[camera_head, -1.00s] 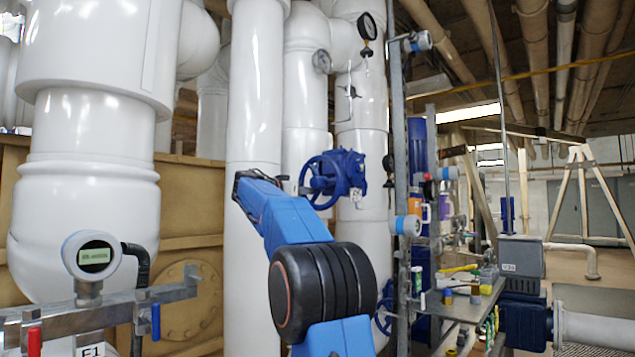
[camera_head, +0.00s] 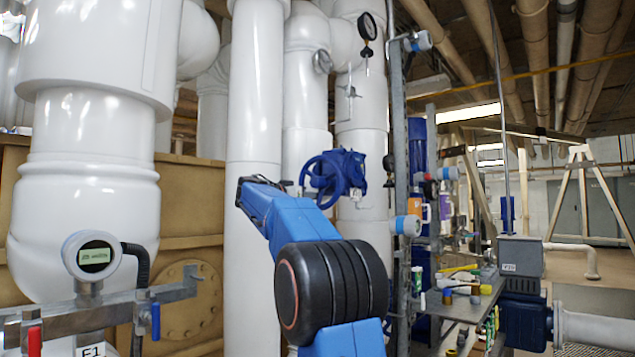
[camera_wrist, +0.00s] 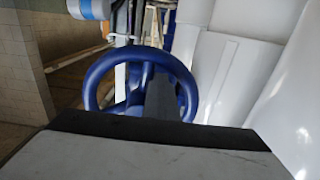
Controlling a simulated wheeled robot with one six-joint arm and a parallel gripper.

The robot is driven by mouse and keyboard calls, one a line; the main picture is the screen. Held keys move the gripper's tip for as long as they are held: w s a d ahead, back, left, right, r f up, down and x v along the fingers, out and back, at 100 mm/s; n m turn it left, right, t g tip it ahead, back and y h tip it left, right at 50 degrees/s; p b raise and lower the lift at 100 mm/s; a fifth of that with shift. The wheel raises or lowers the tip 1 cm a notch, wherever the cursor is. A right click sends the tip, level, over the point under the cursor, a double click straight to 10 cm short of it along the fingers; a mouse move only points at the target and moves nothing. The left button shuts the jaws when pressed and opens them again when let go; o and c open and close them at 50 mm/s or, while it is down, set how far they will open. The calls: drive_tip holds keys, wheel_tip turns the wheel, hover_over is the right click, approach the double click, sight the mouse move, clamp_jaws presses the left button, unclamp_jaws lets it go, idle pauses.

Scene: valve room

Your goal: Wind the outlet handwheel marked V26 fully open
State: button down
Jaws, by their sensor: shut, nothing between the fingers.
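A blue handwheel (camera_head: 325,180) sits on a blue valve body (camera_head: 350,168) against a white vertical pipe in the head view. A small pale tag on the valve is too small to read, so I cannot confirm V26. The wheel fills the middle of the wrist view (camera_wrist: 142,85), its rim and spokes facing me. My gripper (camera_wrist: 164,82) is shut and empty. Its dark fingers overlap the right part of the wheel opening. I cannot tell whether they pass between the spokes or touch them. In the head view my fingers are not clearly visible.
Large white pipes (camera_head: 255,90) stand behind and left of the wheel. A grey upright post (camera_head: 399,150) with gauges stands just right. A bench (camera_head: 460,310) with small items is lower right. A transmitter (camera_head: 92,255) on a bracket is front left.

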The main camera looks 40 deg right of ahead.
sight(319, 197)
drive_tip(key=shift+s+d+f, duration=0.1)
drive_tip(key=shift+s+f, duration=0.2)
drive_tip(key=shift+s, duration=0.55)
drive_tip(key=shift+s, duration=0.9)
drive_tip(key=shift+s+d+r, duration=0.1)
drive_tip(key=shift+s+r, duration=0.25)
drive_tip(key=shift+s, duration=0.45)
